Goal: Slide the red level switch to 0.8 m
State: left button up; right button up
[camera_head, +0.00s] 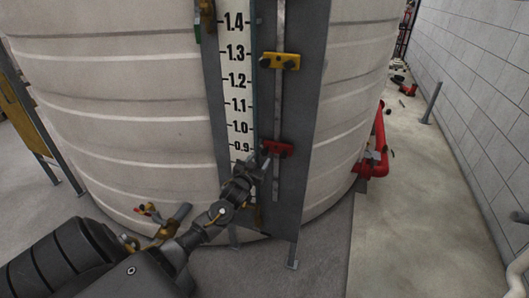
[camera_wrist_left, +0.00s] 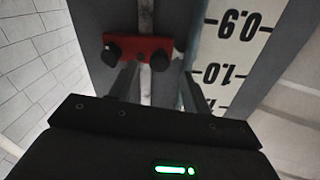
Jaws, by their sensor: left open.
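The red level switch (camera_head: 277,149) sits on the vertical rail beside the white scale (camera_head: 238,90), about level with the 0.9 mark. It is a red block with dark knobs. My left gripper (camera_head: 261,165) is open, just below and left of it in the head view. In the left wrist view, which is upside down, the red switch (camera_wrist_left: 140,47) lies just beyond the spread fingers of my left gripper (camera_wrist_left: 160,82). Whether a finger touches it I cannot tell. The scale's 0.8 mark is hidden behind my arm. My right gripper is out of view.
A yellow switch (camera_head: 279,61) sits higher on the same rail (camera_head: 278,105), near 1.3. The large ribbed tank (camera_head: 130,100) stands behind. Red pipes (camera_head: 378,150) stand right of the tank. The floor (camera_head: 430,220) toward the block wall is mostly free.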

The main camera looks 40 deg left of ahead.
aim_at(264, 154)
pick_arm(q)
jog(key=x, duration=0.5)
jog(key=shift+w+a, duration=0.15)
jog(key=shift+w, duration=0.2)
grip_shut()
jog(key=shift+f, duration=0.1)
